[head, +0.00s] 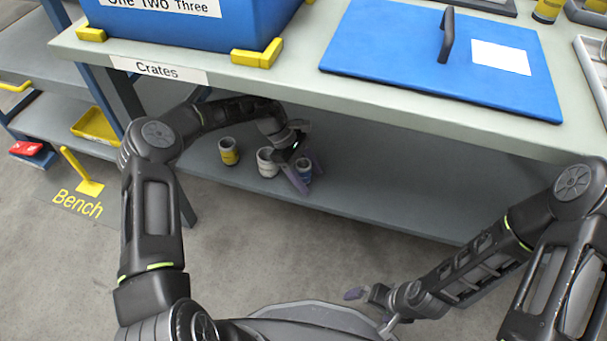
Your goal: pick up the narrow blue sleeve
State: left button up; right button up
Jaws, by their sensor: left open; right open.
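The narrow blue sleeve (305,167) stands on the lower shelf under the bench top. My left gripper (304,179) reaches under the bench top and is open right at the blue sleeve. One finger passes in front of the sleeve and hides part of it. I cannot tell whether the fingers touch it. My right gripper (366,308) is open and empty, low in front of the shelf and away from the sleeves.
A grey sleeve (266,163) stands just left of the blue one, and a yellow sleeve (229,152) further left. The bench top (290,75) overhangs the shelf (400,190), which is bare to the right. A blue crate (190,28) and blue lid (400,60) sit above.

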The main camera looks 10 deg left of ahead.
pick_arm(q)
jog(key=shift+c, duration=0.3)
grip_shut()
dwell(0.8)
